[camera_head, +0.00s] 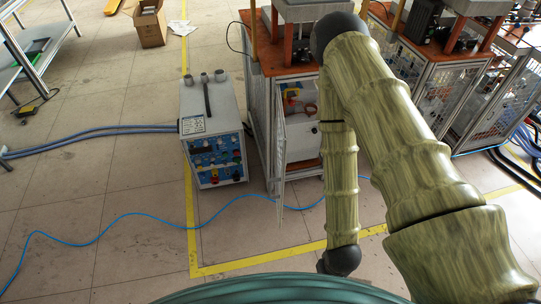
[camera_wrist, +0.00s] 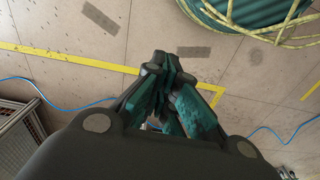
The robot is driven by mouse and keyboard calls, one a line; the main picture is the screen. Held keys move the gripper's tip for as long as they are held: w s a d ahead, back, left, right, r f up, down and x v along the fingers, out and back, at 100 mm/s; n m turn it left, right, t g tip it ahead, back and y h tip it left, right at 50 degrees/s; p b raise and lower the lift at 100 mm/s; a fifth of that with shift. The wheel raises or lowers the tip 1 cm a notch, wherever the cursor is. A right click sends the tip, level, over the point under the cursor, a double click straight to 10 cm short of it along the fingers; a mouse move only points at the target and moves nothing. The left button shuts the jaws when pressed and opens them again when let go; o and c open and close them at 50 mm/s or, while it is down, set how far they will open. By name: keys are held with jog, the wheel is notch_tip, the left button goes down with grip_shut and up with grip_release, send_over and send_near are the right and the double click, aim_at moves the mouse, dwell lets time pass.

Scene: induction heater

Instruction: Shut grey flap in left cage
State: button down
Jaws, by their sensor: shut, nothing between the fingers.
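The left cage (camera_head: 258,130) stands left of my arm in the head view, with an orange-brown top. Its front is open, showing a grey box and small coloured parts inside. The grey flap (camera_head: 280,165) seems to be the thin panel seen nearly edge-on, swung outward from the cage's left front edge. My gripper (camera_wrist: 163,68) is shut and empty in the wrist view, over bare floor. In the head view its fingers are hidden below my dark wrist joint. A mesh panel (camera_wrist: 18,128) at the left of the wrist view may be part of a cage; I cannot tell which.
A grey power unit (camera_head: 210,130) with a blue front stands left of the cage. A blue cable (camera_head: 130,215) crosses the floor, with yellow tape (camera_head: 260,258) nearby. More cages (camera_head: 440,95) stand at right, partly behind my arm.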

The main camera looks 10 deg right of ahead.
jog(key=w+d+f+n+t+y+b, duration=0.1)
jog(key=w+f+n+t+b, duration=0.2)
jog(key=w+f+b, duration=0.55)
jog(key=w+f+n+t+y+b, duration=0.1)
jog(key=w+f+n+t+b, duration=0.2)
jog(key=w, duration=1.1)
jog(key=w+d+f+n+t+y+b, duration=0.1)
jog(key=w+f+n+t+y+b, duration=0.15)
jog(key=w+f+b, duration=0.65)
jog(key=w+d+n+t+y+b, duration=0.1)
jog(key=w+d+n+y+b, duration=0.4)
jog(key=w+n+b, duration=0.7)
jog(key=w+d+n+t+y+b, duration=0.2)
jog(key=w+d+n+y+b, duration=0.2)
jog(key=w+n+b, duration=0.7)
jog(key=w+a+m+b, duration=0.3)
jog(key=w+a, duration=0.4)
jog(key=w, duration=0.1)
jog(key=shift+w+a+b, duration=0.2)
jog(key=shift+w+b, duration=0.05)
jog(key=shift+b, duration=0.05)
jog(key=shift+f+g, duration=0.1)
jog(key=shift+g, duration=0.15)
